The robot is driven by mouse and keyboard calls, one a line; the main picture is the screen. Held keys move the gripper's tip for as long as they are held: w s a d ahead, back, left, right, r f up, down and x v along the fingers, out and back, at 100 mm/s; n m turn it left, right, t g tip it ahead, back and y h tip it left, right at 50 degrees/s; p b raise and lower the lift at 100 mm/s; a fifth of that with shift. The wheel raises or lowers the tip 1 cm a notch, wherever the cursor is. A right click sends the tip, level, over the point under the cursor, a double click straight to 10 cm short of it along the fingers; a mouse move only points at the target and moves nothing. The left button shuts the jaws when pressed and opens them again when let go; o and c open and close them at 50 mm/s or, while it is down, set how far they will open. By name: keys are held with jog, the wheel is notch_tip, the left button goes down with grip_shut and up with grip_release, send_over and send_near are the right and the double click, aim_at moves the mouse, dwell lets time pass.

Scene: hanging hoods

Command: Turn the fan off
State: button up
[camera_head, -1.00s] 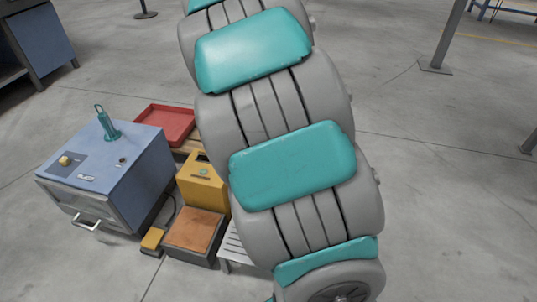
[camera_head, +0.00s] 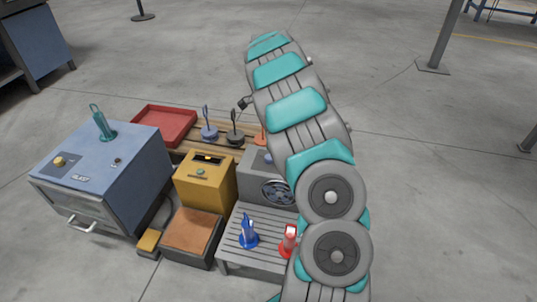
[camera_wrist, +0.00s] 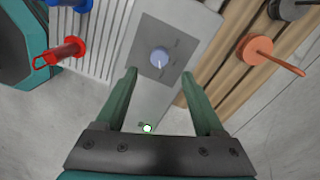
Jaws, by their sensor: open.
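The fan is a grey box (camera_head: 258,178) with a round dark grille, partly hidden by my arm in the head view. In the wrist view its grey top (camera_wrist: 188,22) carries a dark square plate with a round blue-grey knob (camera_wrist: 162,59) with a pale pointer mark. A small green-and-white spot (camera_wrist: 147,128) shows nearer my gripper's base. My gripper (camera_wrist: 159,74) is open and empty. Its two green fingers point toward the knob, one on each side in the picture; I cannot tell the height gap. In the head view my gripper is hidden behind my arm.
A slatted grey table (camera_head: 240,262) holds a blue piece (camera_head: 248,235) and a red piece (camera_head: 289,242). A wooden rack (camera_head: 222,140) holds upright-handled discs. A yellow box (camera_head: 204,183), blue oven (camera_head: 105,170) and red tray (camera_head: 165,125) stand left.

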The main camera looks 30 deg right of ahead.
aim_at(269, 156)
jog(key=f, duration=0.7)
jog(key=shift+s+a+f, duration=0.1)
jog(key=shift+s+f, duration=0.1)
jog(key=shift+f, duration=0.15)
jog(key=shift+c, duration=0.3)
grip_shut()
